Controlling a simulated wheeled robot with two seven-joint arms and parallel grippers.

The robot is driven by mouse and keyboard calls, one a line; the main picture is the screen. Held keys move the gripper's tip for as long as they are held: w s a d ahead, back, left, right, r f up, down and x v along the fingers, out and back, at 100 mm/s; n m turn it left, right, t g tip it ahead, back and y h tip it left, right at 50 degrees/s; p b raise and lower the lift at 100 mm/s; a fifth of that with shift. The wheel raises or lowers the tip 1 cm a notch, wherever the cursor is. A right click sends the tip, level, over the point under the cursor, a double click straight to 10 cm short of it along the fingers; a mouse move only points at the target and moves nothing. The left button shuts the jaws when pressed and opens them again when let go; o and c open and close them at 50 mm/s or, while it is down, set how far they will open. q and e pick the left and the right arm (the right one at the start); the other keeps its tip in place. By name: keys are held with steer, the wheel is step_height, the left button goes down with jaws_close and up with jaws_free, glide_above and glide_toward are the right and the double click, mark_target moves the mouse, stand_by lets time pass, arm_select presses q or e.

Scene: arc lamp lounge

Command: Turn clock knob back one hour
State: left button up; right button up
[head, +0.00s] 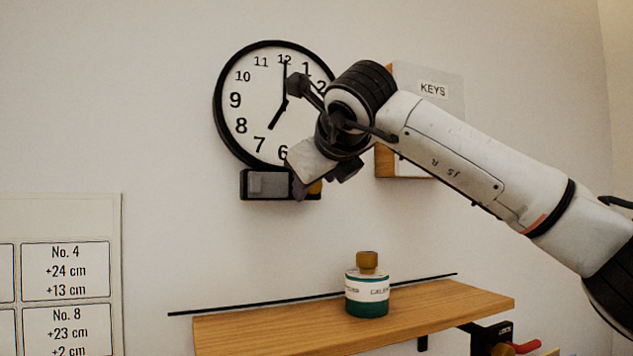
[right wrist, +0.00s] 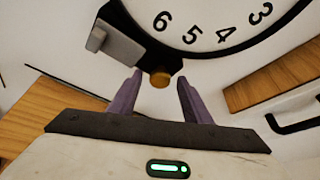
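The wall clock (head: 255,105) has a black rim and a white face; its short hand points at 7 and its long hand at 12. Its lower edge shows in the right wrist view (right wrist: 208,18). A black box under the clock carries a grey block (head: 268,184) and a brass-yellow clock knob (head: 315,187). In the right wrist view the knob (right wrist: 160,79) sits between the purple fingertips of my right gripper (right wrist: 159,77), with gaps on both sides. The gripper is open. In the head view my right wrist hides the clock's right part and partly the knob.
A key box (head: 432,90) labelled KEYS hangs right of the clock, behind my right arm. Below, a wooden shelf (head: 260,330) holds a green and white bottle (head: 367,298) with a brown cap. A number chart (head: 65,275) hangs at left. The wall left of the clock is clear.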

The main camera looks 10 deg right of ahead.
arm_select(q)
steer(key=b, duration=0.1)
steer(key=d+f+b, duration=0.1)
steer(key=shift+w+f+b, duration=0.25)
steer(key=shift+b, duration=0.1)
arm_select(e)
steer(key=v, duration=1)
arm_select(q)
steer(key=shift+a, duration=0.15)
arm_select(e)
steer(key=shift+s, duration=0.1)
